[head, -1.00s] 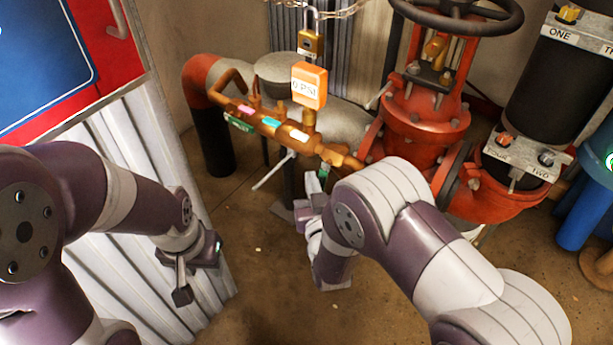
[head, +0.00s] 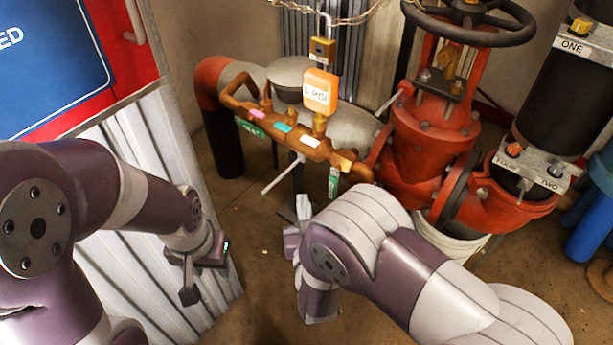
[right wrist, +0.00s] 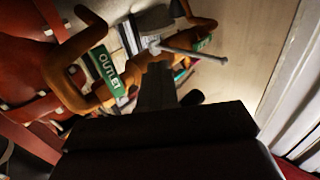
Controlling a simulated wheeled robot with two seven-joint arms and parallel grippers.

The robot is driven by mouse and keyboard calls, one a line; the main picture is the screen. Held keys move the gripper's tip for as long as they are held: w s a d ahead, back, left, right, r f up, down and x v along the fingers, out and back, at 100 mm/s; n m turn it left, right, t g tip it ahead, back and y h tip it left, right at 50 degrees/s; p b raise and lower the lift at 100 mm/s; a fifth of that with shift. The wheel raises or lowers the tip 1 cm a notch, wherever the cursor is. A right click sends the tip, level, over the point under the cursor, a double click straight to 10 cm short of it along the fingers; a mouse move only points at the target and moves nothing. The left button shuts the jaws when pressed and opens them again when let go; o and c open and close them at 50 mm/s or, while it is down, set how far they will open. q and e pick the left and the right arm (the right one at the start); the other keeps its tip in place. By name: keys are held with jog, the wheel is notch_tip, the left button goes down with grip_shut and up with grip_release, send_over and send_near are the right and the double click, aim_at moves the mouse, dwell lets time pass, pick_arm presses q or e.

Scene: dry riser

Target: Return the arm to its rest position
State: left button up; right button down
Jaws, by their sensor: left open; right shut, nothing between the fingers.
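My right gripper (head: 303,210) is below and in front of the brass pipe manifold (head: 290,137), apart from it in the head view. Its fingers are shut with nothing between them. In the right wrist view its dark shut fingers (right wrist: 157,88) point toward the manifold (right wrist: 68,75), with a green OUTLET tag and a grey lever handle beyond. My right arm (head: 375,245) is bent and reaches in from the lower right. My left gripper (head: 195,270) is open and empty, hanging in front of the white corrugated panel (head: 150,170) at the left.
A large red valve (head: 425,140) with a black handwheel stands behind my right arm. An orange 0 PSI tag (head: 320,90) hangs under a padlock (head: 322,50) on a chain. A black cylinder (head: 550,95) and blue pipe (head: 590,235) stand at the right. Floor shows between the grippers.

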jog(key=shift+f, duration=0.1)
jog(key=s+d+f+n+g, duration=0.2)
jog(key=s+f+g, duration=0.75)
jog(key=g, duration=0.25)
jog(key=s+d+r+m+g+h, duration=0.1)
jog(key=s+d+r+g, duration=0.1)
jog(key=d+r, duration=0.3)
jog(key=s+d+r+m+g+h, duration=0.1)
jog(key=d+r, duration=0.5)
jog(key=d, duration=0.7)
jog(key=shift+s+m+g+h, duration=0.4)
jog(key=shift+s+m+g, duration=0.35)
jog(key=shift+s, duration=0.3)
jog(key=shift+d, duration=0.1)
